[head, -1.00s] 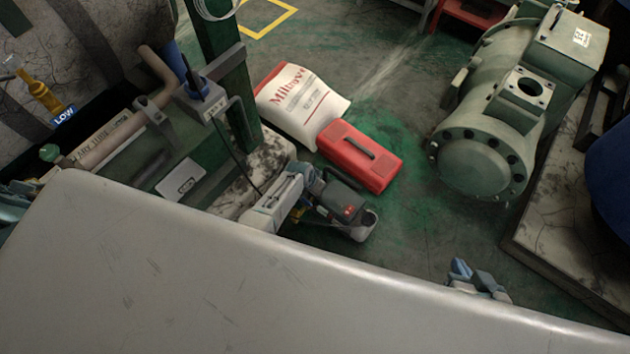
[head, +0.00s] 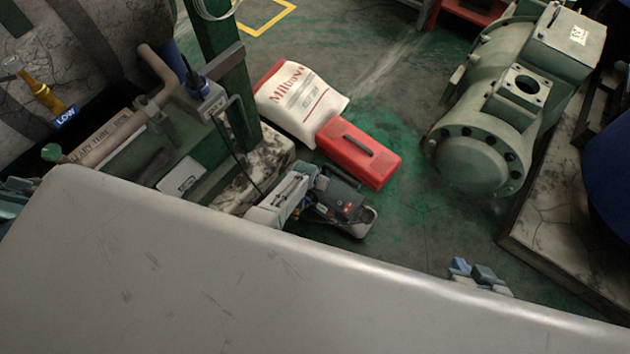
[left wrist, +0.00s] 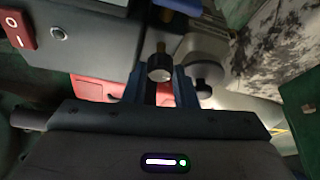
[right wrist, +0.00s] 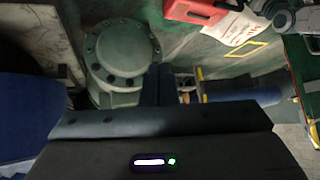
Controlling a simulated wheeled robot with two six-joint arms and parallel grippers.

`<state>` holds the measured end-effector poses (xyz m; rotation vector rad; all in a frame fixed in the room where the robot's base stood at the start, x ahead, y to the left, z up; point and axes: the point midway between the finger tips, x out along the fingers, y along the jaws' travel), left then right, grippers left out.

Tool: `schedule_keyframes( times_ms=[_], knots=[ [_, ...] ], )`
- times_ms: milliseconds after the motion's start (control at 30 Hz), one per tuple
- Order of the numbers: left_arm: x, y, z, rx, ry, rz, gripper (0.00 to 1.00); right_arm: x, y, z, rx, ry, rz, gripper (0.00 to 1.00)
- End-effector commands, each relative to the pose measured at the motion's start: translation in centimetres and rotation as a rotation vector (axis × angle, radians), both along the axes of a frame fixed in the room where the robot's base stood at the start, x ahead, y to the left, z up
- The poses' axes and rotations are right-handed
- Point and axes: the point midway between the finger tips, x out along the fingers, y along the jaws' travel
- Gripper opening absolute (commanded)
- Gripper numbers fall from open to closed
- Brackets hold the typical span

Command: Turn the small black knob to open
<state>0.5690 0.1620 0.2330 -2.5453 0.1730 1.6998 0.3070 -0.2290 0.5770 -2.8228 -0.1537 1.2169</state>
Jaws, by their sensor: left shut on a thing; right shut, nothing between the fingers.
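In the left wrist view the small black knob (left wrist: 160,68), on a brass stem, stands at the tips of my left gripper (left wrist: 159,80). Its blue fingers are closed on the knob from both sides. A second dark knob (left wrist: 204,87) shows to the right, beside a pale round part. In the head view I cannot make out the left fingertips or the gripped knob. My right gripper (head: 472,270) is low at the right of the head view, over the floor beyond the white surface. Its fingers (right wrist: 158,84) are shut together and empty in the right wrist view.
A grey unit with a red rocker switch (left wrist: 18,29) is at upper left of the left wrist view. A red case (head: 358,153) and a white bag (head: 301,103) lie on the green floor. A large green compressor (head: 473,160) stands right. Open floor lies between.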

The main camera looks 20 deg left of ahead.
Motion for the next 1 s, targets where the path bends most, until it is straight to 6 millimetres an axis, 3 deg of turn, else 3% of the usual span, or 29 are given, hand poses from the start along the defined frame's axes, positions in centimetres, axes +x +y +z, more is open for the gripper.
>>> schedule_keyframes(
  times_ms=[67, 467, 1000],
  knots=[
    [-0.1, 0.0, -0.1, 0.0, 0.002, 0.001, 0.34, 0.0, 0.0, 0.0, 0.0, 0.0, 0.0, 0.0],
    [-0.2, 0.0, 0.5, 0.0, 0.0, 0.0, 0.34, -0.1, -0.1, 0.3, -0.006, 0.011, 0.0, 0.0],
    [-3.1, 0.4, 7.6, -0.001, 0.001, 0.001, 0.34, -2.5, -3.1, 3.9, -0.176, 0.328, 0.012, 0.0]
  ],
)
